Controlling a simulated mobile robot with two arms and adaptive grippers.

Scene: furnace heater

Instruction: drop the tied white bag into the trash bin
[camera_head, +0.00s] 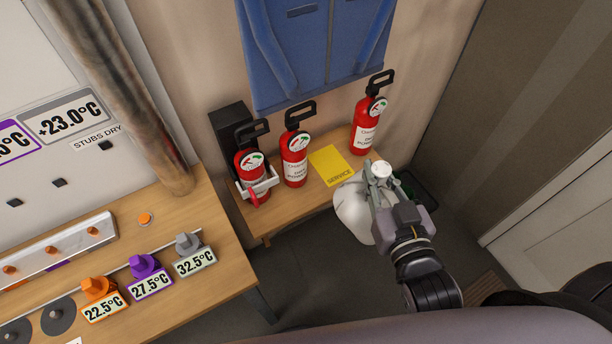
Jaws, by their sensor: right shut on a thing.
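The white bag (352,211) hangs below my right gripper (379,178), at the right end of the wooden bench. Its tied white top shows between the fingers, and my right gripper is shut on it. The gripper and wrist cover the bag's right side. A dark bin (424,190), which looks like the trash bin, stands on the floor just right of the gripper. Only part of its rim and dark inside shows; the rest is hidden behind my gripper. The bag appears left of the bin's visible opening. My left gripper is not in view.
Several red fire extinguishers (294,157) and a yellow service sheet (332,165) are on the low bench (270,222). A worktable with colored knobs (146,268) fills the left. A blue garment (318,45) hangs above. A door (550,215) is at right.

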